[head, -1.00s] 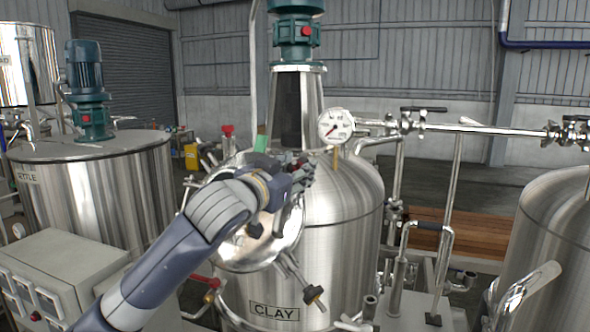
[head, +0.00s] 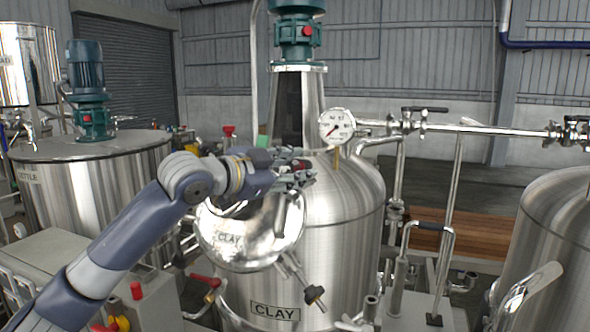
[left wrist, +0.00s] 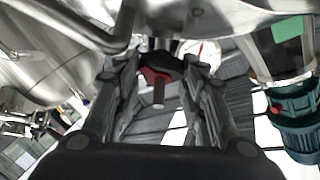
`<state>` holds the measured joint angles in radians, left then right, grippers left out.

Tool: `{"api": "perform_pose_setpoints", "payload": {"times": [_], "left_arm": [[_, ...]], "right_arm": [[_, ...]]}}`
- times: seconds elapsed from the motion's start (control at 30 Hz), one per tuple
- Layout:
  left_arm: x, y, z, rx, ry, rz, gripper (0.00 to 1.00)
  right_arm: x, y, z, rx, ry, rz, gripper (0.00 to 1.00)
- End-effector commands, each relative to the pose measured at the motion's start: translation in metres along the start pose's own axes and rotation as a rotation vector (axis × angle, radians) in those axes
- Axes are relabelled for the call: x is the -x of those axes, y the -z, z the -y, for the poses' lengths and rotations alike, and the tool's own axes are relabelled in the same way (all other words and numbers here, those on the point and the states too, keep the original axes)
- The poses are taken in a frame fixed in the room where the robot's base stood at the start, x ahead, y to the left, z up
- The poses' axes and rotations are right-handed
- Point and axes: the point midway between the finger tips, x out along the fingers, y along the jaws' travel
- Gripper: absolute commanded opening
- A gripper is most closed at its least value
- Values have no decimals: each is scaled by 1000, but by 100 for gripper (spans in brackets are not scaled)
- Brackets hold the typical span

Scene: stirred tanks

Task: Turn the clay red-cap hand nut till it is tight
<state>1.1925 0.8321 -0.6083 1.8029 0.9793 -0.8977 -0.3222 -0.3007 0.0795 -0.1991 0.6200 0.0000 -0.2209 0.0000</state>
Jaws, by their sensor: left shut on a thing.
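The steel tank marked CLAY (head: 340,240) stands in the middle of the head view, its round door (head: 232,240) on the front left. My left gripper (head: 298,174) is at the upper right edge of the door. It is shut on the red-cap hand nut (head: 301,164), which is mostly hidden by the fingers. In the left wrist view the red and dark nut (left wrist: 152,75) with its metal stud sits between the fingertips. I cannot tell from these frames how tight the nut is. My right gripper is not in view.
Another nut with a black knob (head: 314,294) hangs below the door. A pressure gauge (head: 337,126) and a pipe stand right of the gripper. The kettle tank (head: 95,190) is at left. A control box with a red button (head: 136,291) lies below my arm.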

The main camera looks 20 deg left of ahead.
Motion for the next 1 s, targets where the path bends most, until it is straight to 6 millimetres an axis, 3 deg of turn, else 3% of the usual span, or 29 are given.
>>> {"api": "perform_pose_setpoints", "payload": {"times": [0.6,1.0], "left_arm": [[-1,4,6,-466,-301,-3,14],[-1,3,7,-637,-410,0,14]], "right_arm": [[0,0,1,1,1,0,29],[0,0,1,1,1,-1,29]]}}
